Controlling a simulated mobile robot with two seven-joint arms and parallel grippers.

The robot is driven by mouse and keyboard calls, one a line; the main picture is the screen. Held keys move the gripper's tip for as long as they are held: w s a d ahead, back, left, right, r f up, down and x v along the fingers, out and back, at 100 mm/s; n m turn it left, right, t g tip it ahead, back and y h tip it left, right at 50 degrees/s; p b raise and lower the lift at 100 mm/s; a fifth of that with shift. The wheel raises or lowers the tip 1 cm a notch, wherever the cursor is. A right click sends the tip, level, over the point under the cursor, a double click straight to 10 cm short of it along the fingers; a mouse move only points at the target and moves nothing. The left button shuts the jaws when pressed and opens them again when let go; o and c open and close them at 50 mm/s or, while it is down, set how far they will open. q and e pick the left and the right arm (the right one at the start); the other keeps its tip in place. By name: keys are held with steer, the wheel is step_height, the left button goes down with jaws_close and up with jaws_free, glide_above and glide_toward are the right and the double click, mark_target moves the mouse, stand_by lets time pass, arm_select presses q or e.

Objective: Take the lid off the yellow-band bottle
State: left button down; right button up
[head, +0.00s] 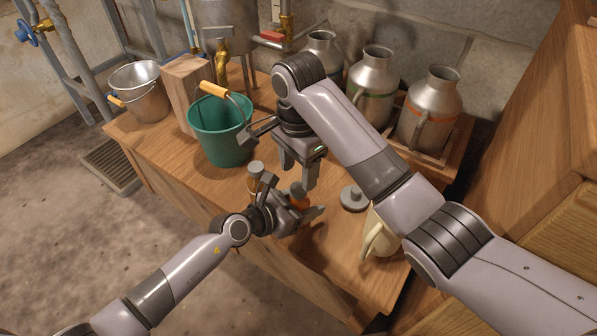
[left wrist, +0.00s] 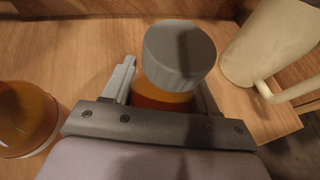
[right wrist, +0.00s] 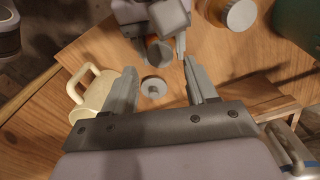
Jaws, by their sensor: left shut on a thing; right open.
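An amber bottle (left wrist: 160,101) with a wide grey lid (left wrist: 180,55) stands between the fingers of my left gripper (left wrist: 164,90), which is shut on it. The lid appears to be on the bottle; I cannot make out its band colour. My right gripper (head: 297,172) is open and empty just above this bottle in the head view. In the right wrist view the grey lid (right wrist: 169,18) and my left gripper show at the top, beyond the open fingers of my right gripper (right wrist: 160,75). A second amber bottle (left wrist: 24,118) stands to the left; it is the capped one (head: 256,180) in the head view.
A loose grey knobbed disc (head: 353,199) lies on the table beside a cream jug (head: 380,238). A green bucket (head: 220,132) stands at the left, near a wooden block (head: 186,85) and a metal pail (head: 140,90). Metal cans (head: 428,110) stand in a tray at the back right.

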mark_target(299, 187)
steer(key=m, duration=0.1)
steer(key=r+m, duration=0.1)
steer(key=m, duration=0.3)
steer(key=shift+r, duration=0.35)
steer(key=m, duration=0.1)
steer(key=r+m, duration=0.1)
steer(key=m, duration=0.3)
steer(key=shift+r, duration=0.3)
steer(key=shift+f, duration=3.95)
jaws_close()
steer(key=n, duration=0.6)
steer(key=shift+n, duration=0.4)
steer(key=n, duration=0.6)
steer(key=shift+n, duration=0.3)
